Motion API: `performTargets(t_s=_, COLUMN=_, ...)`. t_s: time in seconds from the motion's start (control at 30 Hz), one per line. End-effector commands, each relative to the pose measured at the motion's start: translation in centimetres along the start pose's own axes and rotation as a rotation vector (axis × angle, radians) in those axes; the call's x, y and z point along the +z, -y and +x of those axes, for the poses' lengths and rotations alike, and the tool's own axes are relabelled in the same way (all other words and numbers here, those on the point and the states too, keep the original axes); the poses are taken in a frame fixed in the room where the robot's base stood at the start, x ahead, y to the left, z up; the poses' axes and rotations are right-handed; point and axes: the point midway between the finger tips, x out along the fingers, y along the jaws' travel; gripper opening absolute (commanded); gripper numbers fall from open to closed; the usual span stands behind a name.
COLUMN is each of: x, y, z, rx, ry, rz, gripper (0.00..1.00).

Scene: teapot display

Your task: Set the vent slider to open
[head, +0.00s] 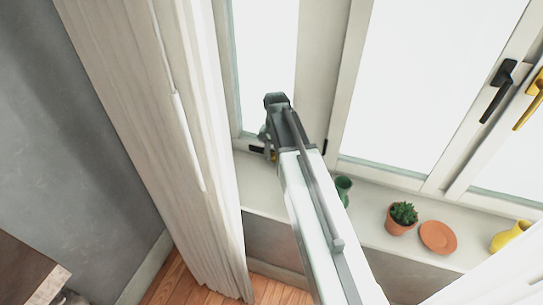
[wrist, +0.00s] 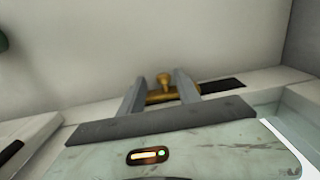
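The vent slider is a brass plate with a round knob (wrist: 164,80), low on the window frame in the wrist view. A dark slot (wrist: 222,84) shows to the right of the plate. My gripper (wrist: 158,88) is open, with its two grey fingers apart on either side of the knob. A gap shows between the knob and each finger. In the head view my gripper (head: 270,140) reaches the lower left window frame and hides most of the slider. A dark bit of the slot (head: 256,149) shows to its left.
The sill (head: 375,238) holds a green cup (head: 343,187), a potted succulent (head: 402,218), a terracotta saucer (head: 438,237) and a yellow vessel (head: 510,236). A curtain (head: 165,130) hangs close on the left. Window handles, black (head: 500,85) and yellow (head: 530,100), are at the right.

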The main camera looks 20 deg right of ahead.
Motion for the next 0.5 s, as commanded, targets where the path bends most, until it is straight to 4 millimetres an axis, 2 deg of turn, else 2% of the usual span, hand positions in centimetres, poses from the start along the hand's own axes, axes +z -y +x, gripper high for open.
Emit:
performTargets(t_s=0.33, x=0.0, y=0.1, z=-0.3, rx=-0.003, ry=0.0, rz=-0.001, gripper=0.4)
performTargets(t_s=0.5, x=0.0, y=0.2, z=-2.2, rx=-0.003, ry=0.0, rz=-0.001, gripper=0.4)
